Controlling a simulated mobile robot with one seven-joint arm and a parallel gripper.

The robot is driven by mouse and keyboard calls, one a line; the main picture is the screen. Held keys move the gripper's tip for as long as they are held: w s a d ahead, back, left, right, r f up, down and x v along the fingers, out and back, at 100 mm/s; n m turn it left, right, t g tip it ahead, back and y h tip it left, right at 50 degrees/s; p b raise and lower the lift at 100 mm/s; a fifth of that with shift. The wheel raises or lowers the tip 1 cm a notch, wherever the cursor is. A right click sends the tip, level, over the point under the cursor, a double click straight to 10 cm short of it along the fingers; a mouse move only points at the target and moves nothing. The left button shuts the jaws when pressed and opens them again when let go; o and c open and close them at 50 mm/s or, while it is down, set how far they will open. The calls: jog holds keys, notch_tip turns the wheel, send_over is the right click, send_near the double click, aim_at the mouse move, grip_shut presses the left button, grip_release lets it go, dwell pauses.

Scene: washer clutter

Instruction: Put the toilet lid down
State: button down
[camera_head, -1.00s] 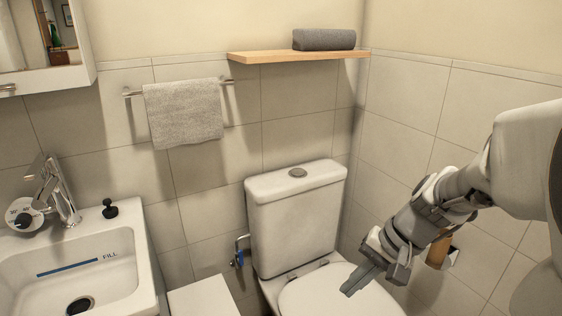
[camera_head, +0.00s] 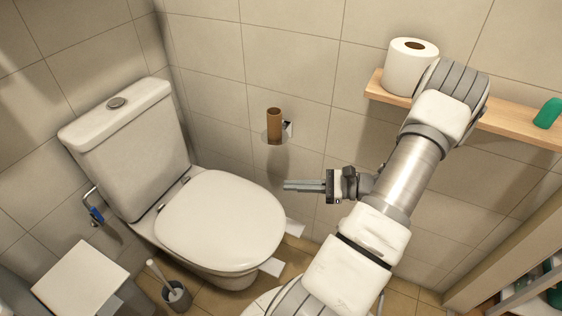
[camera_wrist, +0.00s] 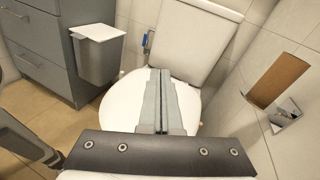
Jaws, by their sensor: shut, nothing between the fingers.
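The white toilet lid (camera_head: 220,222) lies flat over the bowl in the head view, in front of the white cistern (camera_head: 130,150). The lid also shows in the wrist view (camera_wrist: 122,105), partly hidden behind my fingers. My gripper (camera_head: 287,186) is shut and empty. It points left in the head view, to the right of the lid and apart from it in the picture. The wrist view shows the two fingers (camera_wrist: 160,75) pressed together, pointing toward the cistern. The exact height of the fingers above the lid is hard to tell.
An empty cardboard roll (camera_head: 274,126) hangs on a wall holder behind my gripper. A shelf (camera_head: 500,122) with a toilet roll (camera_head: 410,68) stands near my arm. A brush in its pot (camera_head: 177,296) and a bin (camera_head: 80,280) stand left of the toilet.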

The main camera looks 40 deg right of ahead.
jog(key=s+d+f+m+t+h, duration=0.3)
jog(key=s+d+m+t, duration=0.1)
jog(key=d+m+t, duration=0.15)
jog(key=d+r+b+x, duration=0.1)
jog(key=r+b+x, duration=0.1)
jog(key=x, duration=1.1)
jog(key=shift+h+b, duration=0.3)
jog(key=shift+b, duration=0.15)
jog(key=shift+m, duration=0.25)
dwell(0.5)
